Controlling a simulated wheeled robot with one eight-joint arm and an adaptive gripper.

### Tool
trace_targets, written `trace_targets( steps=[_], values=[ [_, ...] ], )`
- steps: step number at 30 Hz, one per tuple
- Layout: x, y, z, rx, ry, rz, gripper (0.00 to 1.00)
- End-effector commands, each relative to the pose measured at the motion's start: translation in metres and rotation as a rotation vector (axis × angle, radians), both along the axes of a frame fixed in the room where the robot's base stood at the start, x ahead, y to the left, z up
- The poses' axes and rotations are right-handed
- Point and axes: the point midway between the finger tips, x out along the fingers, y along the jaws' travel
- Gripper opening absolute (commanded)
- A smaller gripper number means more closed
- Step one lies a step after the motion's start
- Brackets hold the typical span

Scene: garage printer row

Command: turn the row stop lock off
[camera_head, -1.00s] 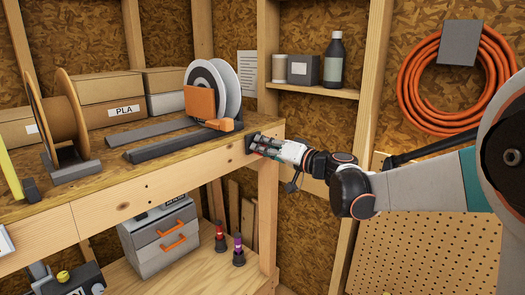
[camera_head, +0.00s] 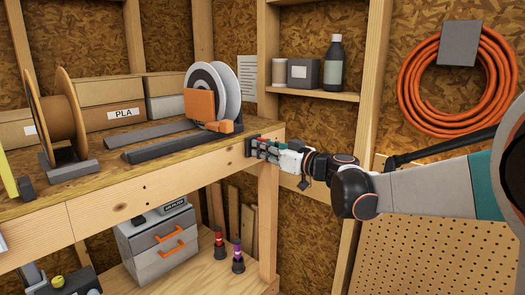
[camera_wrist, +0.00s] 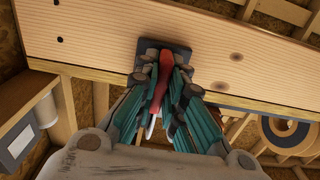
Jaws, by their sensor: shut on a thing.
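The row stop lock is a dark plate (camera_wrist: 153,45) with a red handle (camera_wrist: 164,78), fixed to the front board of the workbench. In the wrist view the red handle stands between my fingers, with a pale tip showing below it. My gripper (camera_wrist: 163,88) is shut on the red handle, a finger against each side. In the head view my gripper (camera_head: 266,149) is at the right end of the bench front, close against the dark plate (camera_head: 249,146). The fingers hide most of the handle there.
The workbench (camera_head: 110,204) carries a spool holder (camera_head: 212,95), an empty brown spool (camera_head: 62,110) and boxes behind. A wooden post (camera_head: 268,215) rises just below my gripper.

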Motion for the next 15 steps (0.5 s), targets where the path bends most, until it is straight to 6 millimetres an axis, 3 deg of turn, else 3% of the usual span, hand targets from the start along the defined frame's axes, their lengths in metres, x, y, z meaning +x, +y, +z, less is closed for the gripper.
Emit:
trace_targets(
  steps=[15],
  values=[
    [-0.0010, 0.0000, -0.0022, -0.025, -0.021, 0.001, 0.00]
  ],
)
